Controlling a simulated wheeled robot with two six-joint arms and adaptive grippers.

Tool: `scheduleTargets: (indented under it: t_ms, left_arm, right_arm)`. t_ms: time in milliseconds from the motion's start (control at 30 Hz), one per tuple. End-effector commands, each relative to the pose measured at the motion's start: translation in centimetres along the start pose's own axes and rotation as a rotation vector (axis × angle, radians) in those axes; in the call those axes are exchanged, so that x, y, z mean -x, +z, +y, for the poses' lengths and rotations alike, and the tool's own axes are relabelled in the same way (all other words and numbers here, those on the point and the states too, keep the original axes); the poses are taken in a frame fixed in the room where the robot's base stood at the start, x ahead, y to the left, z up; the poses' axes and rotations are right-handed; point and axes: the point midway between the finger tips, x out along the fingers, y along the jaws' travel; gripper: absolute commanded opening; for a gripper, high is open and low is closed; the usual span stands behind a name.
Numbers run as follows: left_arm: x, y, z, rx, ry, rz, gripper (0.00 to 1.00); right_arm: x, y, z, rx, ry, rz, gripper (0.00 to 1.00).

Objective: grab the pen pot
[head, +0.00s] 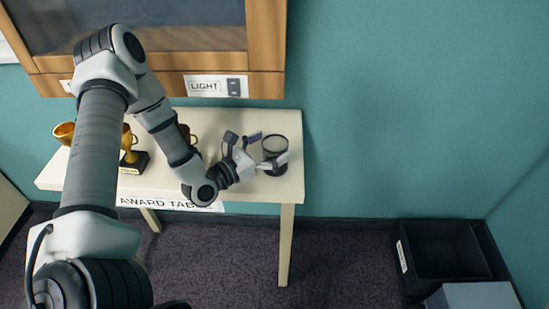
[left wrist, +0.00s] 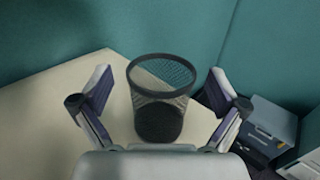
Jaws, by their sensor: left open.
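The pen pot (head: 275,147) is a dark mesh cup standing upright at the right end of the award table (head: 245,190). In the left wrist view the pen pot (left wrist: 160,95) sits in the middle and looks empty, with a dark round patch low on it. My left gripper (head: 268,152) is open at the pot, coming from the left. In the left wrist view my left gripper (left wrist: 160,98) has one finger on each side of the pot, with visible gaps. Whether a finger touches it is not clear. My right gripper is not in view.
Gold trophies (head: 129,150) stand on the table's left part, partly behind my arm. A wood-framed board (head: 265,50) with a LIGHT label and switch (head: 237,87) hangs above. A black open bin (head: 440,250) and a grey box (head: 475,296) are on the floor at right.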

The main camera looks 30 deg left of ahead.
Motion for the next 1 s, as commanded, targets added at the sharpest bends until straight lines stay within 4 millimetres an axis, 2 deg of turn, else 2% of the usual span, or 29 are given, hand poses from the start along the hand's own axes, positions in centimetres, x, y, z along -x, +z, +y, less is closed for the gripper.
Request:
scheduleTargets:
  t_ms: [100, 300, 333, 467, 500, 533, 867, 1000]
  left_arm:
    - [-1.24, 0.03, -0.06, -0.002, -0.002, -0.001, 0.97]
    - [-1.34, 0.03, 0.00, 0.001, 0.001, -0.001, 0.97]
    - [-1.34, 0.03, -0.01, 0.001, 0.001, -0.001, 0.94]
    - [-1.33, 0.02, -0.01, 0.001, 0.000, 0.000, 0.48]
    - [-1.32, 0.01, -0.01, 0.001, 0.000, 0.000, 0.34]
    - [-1.32, 0.01, -0.01, 0.001, 0.000, 0.000, 0.30]
    - [-1.31, 0.10, -0.01, 0.001, 0.000, 0.000, 0.30]
    - [-1.33, 0.90, 0.01, 0.001, 0.001, -0.001, 0.30]
  right_arm:
    - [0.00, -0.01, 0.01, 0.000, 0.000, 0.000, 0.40]
    - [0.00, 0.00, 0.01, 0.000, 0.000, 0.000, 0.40]
    - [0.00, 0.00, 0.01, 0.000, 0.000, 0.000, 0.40]
    - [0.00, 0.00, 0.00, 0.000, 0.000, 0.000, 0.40]
    - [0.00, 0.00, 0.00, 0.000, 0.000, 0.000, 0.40]
    - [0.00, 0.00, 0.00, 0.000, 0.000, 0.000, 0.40]
    - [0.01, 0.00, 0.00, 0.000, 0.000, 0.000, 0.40]
    - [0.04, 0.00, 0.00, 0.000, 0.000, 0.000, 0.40]
